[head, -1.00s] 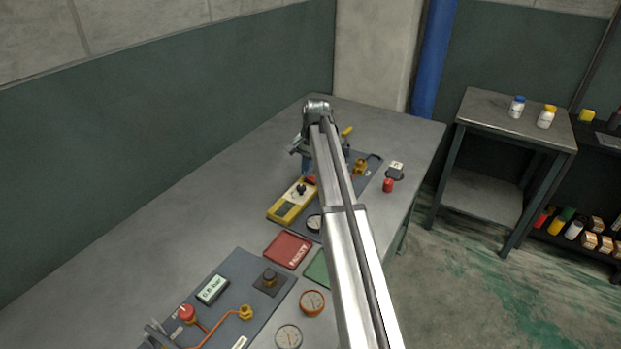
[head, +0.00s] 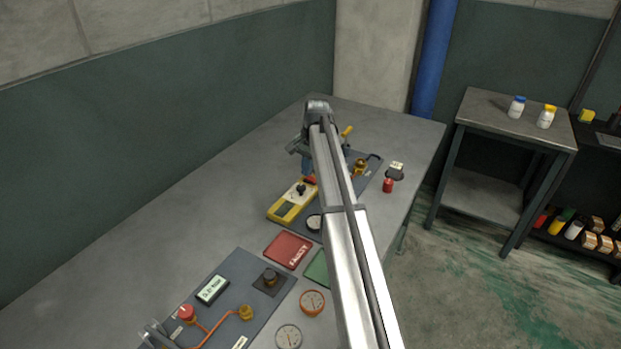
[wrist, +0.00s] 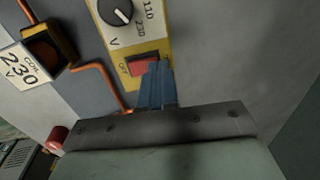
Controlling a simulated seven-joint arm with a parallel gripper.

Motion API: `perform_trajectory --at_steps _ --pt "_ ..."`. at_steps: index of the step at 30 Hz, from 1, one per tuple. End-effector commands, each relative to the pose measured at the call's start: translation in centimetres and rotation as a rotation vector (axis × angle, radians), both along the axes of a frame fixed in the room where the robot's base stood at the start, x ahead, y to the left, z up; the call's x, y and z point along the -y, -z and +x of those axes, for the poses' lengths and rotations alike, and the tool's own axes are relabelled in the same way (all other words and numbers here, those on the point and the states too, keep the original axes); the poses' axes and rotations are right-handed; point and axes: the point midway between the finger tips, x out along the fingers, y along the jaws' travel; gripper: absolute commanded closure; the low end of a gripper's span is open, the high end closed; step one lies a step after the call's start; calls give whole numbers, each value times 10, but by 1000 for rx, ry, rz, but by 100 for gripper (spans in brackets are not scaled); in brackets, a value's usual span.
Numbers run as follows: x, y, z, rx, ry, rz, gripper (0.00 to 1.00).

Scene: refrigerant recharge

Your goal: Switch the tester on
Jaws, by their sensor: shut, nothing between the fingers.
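The yellow tester (head: 292,200) lies on the mat on the bench in the head view. In the wrist view, the tester (wrist: 133,45) shows a black dial marked 110 and 230 above a red rocker switch (wrist: 143,66) with OFF lettered at its left. My gripper (wrist: 155,75) is shut, with nothing visible in it. Its blue fingertips are at the right part of the red switch and hide that part. I cannot tell whether they touch it. In the head view, my arm hides part of the gripper (head: 308,168).
A 230 V unit (wrist: 40,50) with an orange pipe is near the tester. A red pad (head: 288,250), gauges (head: 312,302) and another panel (head: 235,285) lie toward the front. A red cylinder (head: 388,186) stands to the right. The bench left of the tester is clear.

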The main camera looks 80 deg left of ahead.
Motion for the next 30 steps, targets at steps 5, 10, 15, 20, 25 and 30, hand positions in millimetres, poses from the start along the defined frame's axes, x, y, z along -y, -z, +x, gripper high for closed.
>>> perform_trajectory --at_steps 5,10,15,20,25,30 --pt "0 0 0 0 0 0 100" --pt "0 0 0 0 0 0 100" --pt "0 1 0 0 0 0 100" --pt "0 2 0 0 0 0 100" --pt "0 4 0 0 0 0 100" --pt "0 7 0 0 0 0 100"
